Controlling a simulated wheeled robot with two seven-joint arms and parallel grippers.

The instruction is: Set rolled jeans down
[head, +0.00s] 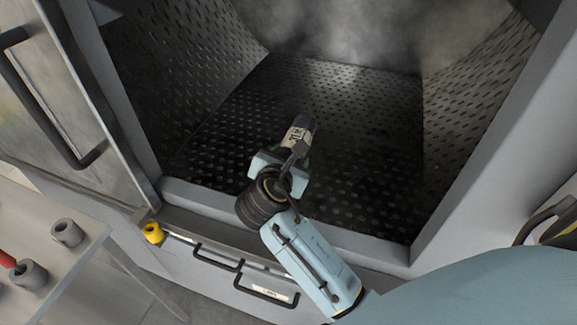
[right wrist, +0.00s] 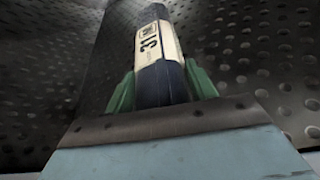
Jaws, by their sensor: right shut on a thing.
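The rolled jeans (head: 301,133) are a small dark roll with a cream label band, inside the washer chamber near its front opening. They also show in the right wrist view (right wrist: 158,60), where the label carries dark print. My right gripper (head: 292,150) reaches in over the front sill and is shut on the near end of the roll. In the right wrist view its green fingers (right wrist: 160,88) sit on both sides of the roll. Whether the roll touches the floor below is hard to tell. My left gripper is not in view.
The chamber's perforated dark floor (head: 345,100) is bare around the roll, between sloping perforated walls. The front sill (head: 215,200) lies below my right arm. An open door (head: 75,90) stands at the left. A grey table (head: 50,215) with small cylinders is at the lower left.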

